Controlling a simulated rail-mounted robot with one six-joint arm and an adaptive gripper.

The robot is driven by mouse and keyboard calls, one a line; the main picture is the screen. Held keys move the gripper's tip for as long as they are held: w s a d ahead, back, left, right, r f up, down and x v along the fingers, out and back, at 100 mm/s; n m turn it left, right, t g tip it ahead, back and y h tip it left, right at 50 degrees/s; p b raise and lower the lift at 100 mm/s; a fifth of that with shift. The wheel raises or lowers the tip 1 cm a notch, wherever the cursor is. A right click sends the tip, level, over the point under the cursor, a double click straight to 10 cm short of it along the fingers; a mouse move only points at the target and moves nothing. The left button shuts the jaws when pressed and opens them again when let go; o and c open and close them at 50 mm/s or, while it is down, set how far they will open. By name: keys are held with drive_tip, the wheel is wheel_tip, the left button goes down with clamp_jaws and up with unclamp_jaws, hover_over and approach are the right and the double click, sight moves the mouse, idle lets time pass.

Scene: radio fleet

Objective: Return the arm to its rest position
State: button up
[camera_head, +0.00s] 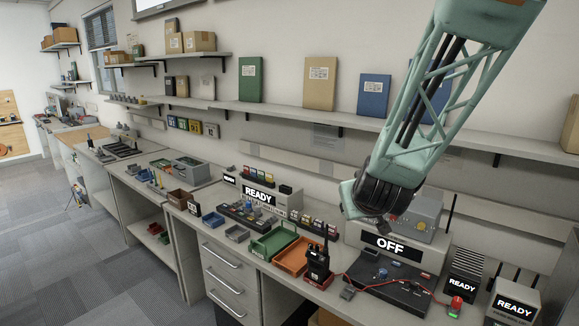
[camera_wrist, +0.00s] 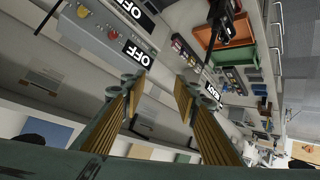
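My arm (camera_head: 440,85) reaches down from the top right in the head view, above the right part of the bench. My gripper (camera_wrist: 162,85) shows two ribbed fingers in the wrist view with a clear gap between the tips and nothing held. In the head view its fingers are hardly visible below the dark wrist (camera_head: 388,190). The gripper hangs in the air in front of the grey unit with the OFF sign (camera_head: 390,246), which also shows in the wrist view (camera_wrist: 138,52). I cannot tell its exact height above the bench.
A black radio (camera_head: 318,264) stands upright beside an orange tray (camera_head: 293,257) and a green tray (camera_head: 270,243). A black panel (camera_head: 390,290) with a red wire lies below the OFF sign. READY boxes (camera_head: 515,303) stand at right. A shelf (camera_head: 290,112) with binders runs behind the arm.

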drive_tip(key=s+a+r+g+y, duration=0.25)
drive_tip(key=s+r, duration=0.25)
drive_tip(key=s, duration=0.6)
drive_tip(key=s+d+r+m+g, duration=0.1)
drive_tip(key=s+d+g, duration=0.1)
drive_tip(key=s, duration=1.7)
drive_tip(key=s+d+r+g, duration=0.1)
drive_tip(key=s+d+g, duration=0.1)
drive_tip(key=s, duration=1.7)
drive_tip(key=shift+r+m+h, duration=0.35)
drive_tip(key=shift+m+h, duration=0.05)
drive_tip(key=shift+h, duration=0.05)
drive_tip(key=shift+g, duration=0.25)
